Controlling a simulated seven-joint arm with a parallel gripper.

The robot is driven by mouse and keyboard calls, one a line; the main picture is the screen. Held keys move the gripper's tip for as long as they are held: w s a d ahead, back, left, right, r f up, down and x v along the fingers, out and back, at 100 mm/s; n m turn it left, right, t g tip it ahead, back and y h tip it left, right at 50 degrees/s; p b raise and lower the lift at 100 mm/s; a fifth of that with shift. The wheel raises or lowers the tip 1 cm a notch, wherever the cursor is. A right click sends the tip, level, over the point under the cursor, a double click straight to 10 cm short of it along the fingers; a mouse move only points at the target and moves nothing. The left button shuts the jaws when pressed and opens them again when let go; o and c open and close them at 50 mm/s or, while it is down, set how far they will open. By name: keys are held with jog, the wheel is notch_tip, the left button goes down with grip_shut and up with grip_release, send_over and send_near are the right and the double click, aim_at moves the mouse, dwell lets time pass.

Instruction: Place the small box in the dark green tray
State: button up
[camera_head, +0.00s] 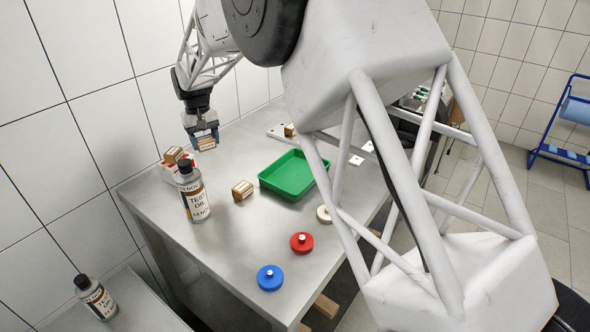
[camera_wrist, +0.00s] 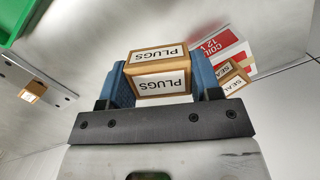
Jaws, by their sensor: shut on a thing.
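My gripper (camera_head: 205,137) is shut on a small brown box (camera_head: 207,144) above the back left of the table. In the wrist view my gripper's blue fingers (camera_wrist: 160,82) press on both sides of this box (camera_wrist: 157,86), which has white labels reading PLUGS. The green tray (camera_head: 288,176) lies on the table, to the right of my gripper and nearer the camera, and looks empty. A corner of the tray (camera_wrist: 12,18) shows at the upper left of the wrist view. The held box is apart from the tray.
A red and white box (camera_wrist: 222,46) with small brown boxes (camera_wrist: 229,82) stands near the wall. A test oil bottle (camera_head: 194,194) and another brown box (camera_head: 242,190) stand left of the tray. Blue (camera_head: 270,278), red (camera_head: 301,242) and pale (camera_head: 324,214) round pieces lie in front.

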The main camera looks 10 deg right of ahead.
jog(key=w+d+r+m, duration=0.2)
jog(key=w+d, duration=0.2)
jog(key=d, duration=1.1)
jog(key=w+d+r+m, duration=0.1)
jog(key=w+d+m, duration=0.15)
jog(key=d, duration=1.35)
jog(key=s+a+f+n, duration=0.1)
jog(key=s+f+n, duration=0.2)
jog(key=s, duration=0.5)
jog(key=s+a+f+n, duration=0.1)
jog(key=s+f+n, duration=0.2)
jog(key=s, duration=0.6)
jog(key=s+a+f+n, duration=0.1)
jog(key=s+f+n, duration=0.2)
jog(key=s, duration=0.6)
jog(key=shift+f, duration=0.2)
jog(key=shift+w, duration=0.1)
send_over(296, 177)
jog(key=shift+w+a+f, duration=0.1)
jog(key=shift+w+f, duration=0.15)
jog(key=shift+f, duration=0.5)
jog(key=shift+f, duration=1.75)
jog(key=shift+f, duration=0.1)
